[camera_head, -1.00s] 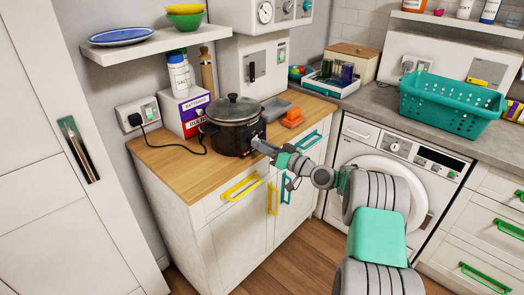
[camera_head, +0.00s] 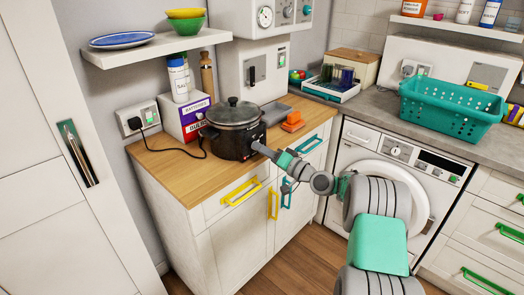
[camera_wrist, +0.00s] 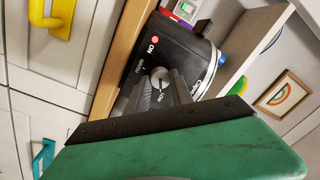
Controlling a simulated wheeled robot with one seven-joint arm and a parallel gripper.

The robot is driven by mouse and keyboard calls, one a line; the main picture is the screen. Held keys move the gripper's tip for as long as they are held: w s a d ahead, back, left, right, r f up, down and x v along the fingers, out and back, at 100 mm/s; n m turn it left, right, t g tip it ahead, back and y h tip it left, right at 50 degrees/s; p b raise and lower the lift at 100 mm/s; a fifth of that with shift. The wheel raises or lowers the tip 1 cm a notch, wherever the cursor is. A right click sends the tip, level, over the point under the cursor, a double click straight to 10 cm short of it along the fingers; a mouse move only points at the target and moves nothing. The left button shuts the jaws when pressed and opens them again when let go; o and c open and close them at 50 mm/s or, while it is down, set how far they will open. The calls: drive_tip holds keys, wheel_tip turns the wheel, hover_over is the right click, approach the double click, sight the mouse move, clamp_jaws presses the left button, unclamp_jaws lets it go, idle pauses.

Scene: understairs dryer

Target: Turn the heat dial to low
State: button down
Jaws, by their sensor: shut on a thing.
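A black slow cooker (camera_head: 236,143) with a dark lid stands on the wooden counter. Its front panel (camera_wrist: 146,62) shows in the wrist view, with a red light by the word ON and a small pale round heat dial (camera_wrist: 158,76). My gripper (camera_head: 257,147) reaches the cooker's front from the right. In the wrist view my gripper's two grey fingers (camera_wrist: 163,88) are shut on the dial and hide part of it. Lettering shows beside the dial, partly covered; I cannot tell clearly which setting the dial points to.
The wooden counter (camera_head: 170,168) has bare room at its front left. An orange item (camera_head: 292,122) lies right of the cooker. A cord runs to a wall socket (camera_head: 138,117). A shelf (camera_head: 150,55) hangs above. Yellow handles (camera_head: 241,191) stick out below the counter.

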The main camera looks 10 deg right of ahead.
drive_tip(key=shift+f, duration=0.1)
drive_tip(key=c, duration=1.1)
unclamp_jaws()
drive_tip(key=v, duration=0.7)
drive_tip(key=shift+s+d+b, duration=0.2)
drive_tip(key=shift+s+b, duration=0.2)
